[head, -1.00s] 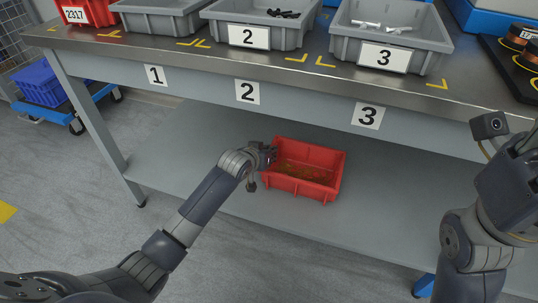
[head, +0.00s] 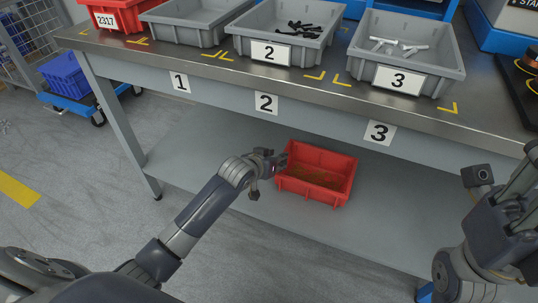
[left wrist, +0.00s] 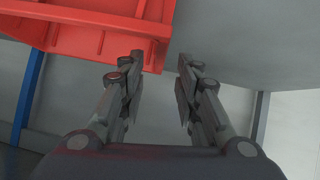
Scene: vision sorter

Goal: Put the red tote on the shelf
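A red tote (head: 318,190) sits upright on the grey lower shelf (head: 225,212) under the workbench, with something brownish on its floor. My left gripper (head: 275,160) is at the tote's left end, close beside its rim. In the left wrist view, the left gripper (left wrist: 161,58) has its two fingers apart with nothing held between them. The tote (left wrist: 75,35) fills the upper left there, its corner just beyond the fingertips. My right gripper (head: 524,178) is at the right edge, away from the tote; its finger opening is unclear.
Grey bins (head: 405,62) and another red tote labelled 2317 (head: 108,18) stand on the bench top (head: 215,65). The bench's front edge overhangs the shelf. A blue crate (head: 65,75) on a cart is at left. The shelf left of the tote is clear.

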